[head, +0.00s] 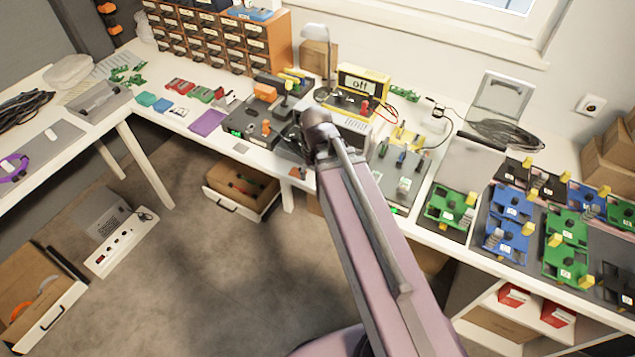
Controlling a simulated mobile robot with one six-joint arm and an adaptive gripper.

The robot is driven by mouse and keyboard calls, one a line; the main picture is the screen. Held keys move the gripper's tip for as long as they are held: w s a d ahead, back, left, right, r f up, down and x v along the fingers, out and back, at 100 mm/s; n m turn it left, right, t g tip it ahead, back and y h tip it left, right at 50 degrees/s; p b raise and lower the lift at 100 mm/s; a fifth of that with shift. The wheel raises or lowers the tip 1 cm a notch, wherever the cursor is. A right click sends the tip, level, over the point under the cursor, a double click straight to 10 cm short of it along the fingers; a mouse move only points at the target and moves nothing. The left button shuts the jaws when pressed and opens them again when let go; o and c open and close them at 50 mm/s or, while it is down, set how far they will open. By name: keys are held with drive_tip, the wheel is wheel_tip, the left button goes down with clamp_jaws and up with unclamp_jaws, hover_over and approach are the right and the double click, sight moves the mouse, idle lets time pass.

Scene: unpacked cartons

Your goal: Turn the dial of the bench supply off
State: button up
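A yellow-framed unit (377,78) with a dark front stands at the back of the bench, and its lit display reads "off". It looks like the bench supply. Red parts and red and yellow leads show at its lower right; I cannot make out its dial. My arm reaches up from the bottom of the view, and its end lies in front of and below this unit. A dark shape (291,147) just left of the arm's end may be my gripper. Its fingers cannot be made out, so open or shut does not show.
A grey vented box (354,131) is partly behind my arm. A dark unit with a green light (240,131) stands to the left. Green and blue trays (508,235) crowd the right side. A drawer cabinet (270,40) stands at the back. Open drawers and a power strip lie low left.

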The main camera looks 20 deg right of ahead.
drive_tip(key=shift+s+f+n, duration=0.15)
drive_tip(key=shift+s+n, duration=0.05)
drive_tip(key=shift+s, duration=0.3)
drive_tip(key=shift+s+f+n, duration=0.15)
drive_tip(key=shift+s+n, duration=0.05)
drive_tip(key=shift+s, duration=0.3)
drive_tip(key=shift+r+p, duration=1.1)
drive_tip(key=shift+r, duration=0.2)
